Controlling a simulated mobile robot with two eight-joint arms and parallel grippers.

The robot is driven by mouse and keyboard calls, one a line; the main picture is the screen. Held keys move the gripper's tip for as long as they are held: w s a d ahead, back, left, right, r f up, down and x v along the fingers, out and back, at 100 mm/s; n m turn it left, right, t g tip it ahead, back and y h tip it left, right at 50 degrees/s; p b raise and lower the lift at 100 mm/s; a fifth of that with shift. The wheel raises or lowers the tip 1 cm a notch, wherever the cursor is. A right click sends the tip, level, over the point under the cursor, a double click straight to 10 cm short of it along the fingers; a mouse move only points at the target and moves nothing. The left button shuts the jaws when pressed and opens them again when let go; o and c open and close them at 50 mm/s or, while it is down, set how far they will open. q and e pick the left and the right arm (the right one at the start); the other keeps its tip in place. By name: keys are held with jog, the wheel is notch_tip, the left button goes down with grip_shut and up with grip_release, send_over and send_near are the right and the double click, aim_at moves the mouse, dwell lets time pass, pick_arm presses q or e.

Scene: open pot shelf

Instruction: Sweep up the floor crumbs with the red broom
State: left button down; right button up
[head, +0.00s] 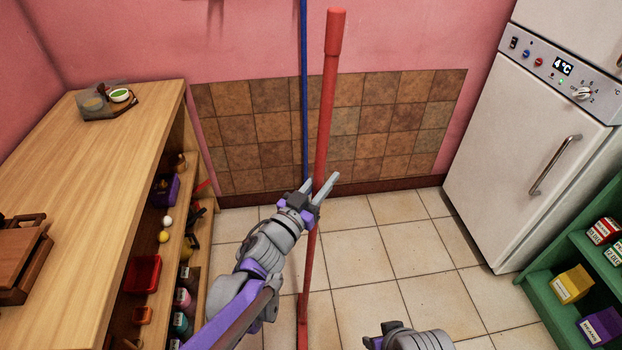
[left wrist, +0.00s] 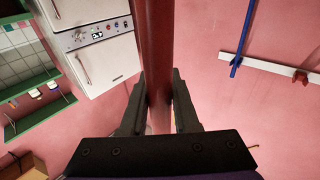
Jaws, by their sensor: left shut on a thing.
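The red broom (head: 325,110) stands nearly upright in the head view, its handle top near the top edge and its lower end running out at the bottom edge. My left gripper (head: 322,183) is shut on the handle around its middle. In the left wrist view the red handle (left wrist: 156,35) passes between the two dark fingers of the left gripper (left wrist: 158,85). The broom's bristles are out of view. I see no crumbs on the visible floor tiles (head: 365,255). My right gripper (head: 405,340) shows only partly at the bottom edge, and its jaws are unclear.
A wooden counter (head: 95,140) with loaded shelves stands on the left. A white fridge (head: 525,130) and a green shelf (head: 550,275) with boxes stand on the right. A blue pole (head: 304,60) is behind the broom by the wall. The tiled floor between is clear.

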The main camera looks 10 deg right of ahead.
pick_arm(q)
jog(key=s+d+p, duration=0.1)
jog(key=s+d, duration=0.1)
jog(key=d, duration=0.5)
jog(key=shift+s, duration=0.4)
jog(key=shift+a, duration=0.1)
jog(key=s+a+b, duration=0.1)
jog(key=s+a, duration=0.1)
jog(key=a, duration=1.3)
jog(key=s+a, duration=0.3)
jog(key=a, duration=1.3)
jog(key=shift+s+f+b, duration=0.35)
jog(key=shift+b, duration=0.05)
dwell(0.7)
